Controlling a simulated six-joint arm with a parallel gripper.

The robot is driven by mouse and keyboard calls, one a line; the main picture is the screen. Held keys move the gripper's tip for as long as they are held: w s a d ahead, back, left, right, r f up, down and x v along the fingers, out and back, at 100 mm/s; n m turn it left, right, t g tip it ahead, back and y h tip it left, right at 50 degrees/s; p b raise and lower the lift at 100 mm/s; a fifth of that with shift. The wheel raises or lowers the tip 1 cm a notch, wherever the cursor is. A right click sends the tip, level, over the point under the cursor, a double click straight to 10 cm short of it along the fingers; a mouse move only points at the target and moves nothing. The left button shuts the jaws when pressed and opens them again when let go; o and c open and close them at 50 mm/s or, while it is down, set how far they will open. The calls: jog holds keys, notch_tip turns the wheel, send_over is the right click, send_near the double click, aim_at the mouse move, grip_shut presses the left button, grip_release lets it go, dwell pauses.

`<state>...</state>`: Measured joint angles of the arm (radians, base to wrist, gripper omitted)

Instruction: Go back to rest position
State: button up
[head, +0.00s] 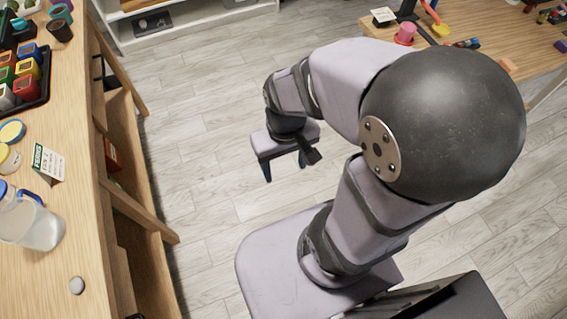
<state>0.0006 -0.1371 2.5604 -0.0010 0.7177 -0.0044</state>
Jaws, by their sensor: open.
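My gripper (285,172) shows in the head view near the middle, at the end of my folded arm. It hangs over the bare floor, with two dark fingertips apart and pointing down. Nothing shows between the fingers, so it is open and empty. It touches neither table. My arm's large dark joint hides part of the floor to the right.
A wooden table (75,200) on the left holds a pitcher (32,222), a small card (48,162), a grey pebble (77,285) and a black tray (40,98) of colored pots. Another table (480,60) stands at top right, a white shelf (190,22) at the back. Floor between is clear.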

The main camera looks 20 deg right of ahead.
notch_tip(320, 180, up, 5)
jog(key=p, duration=0.5)
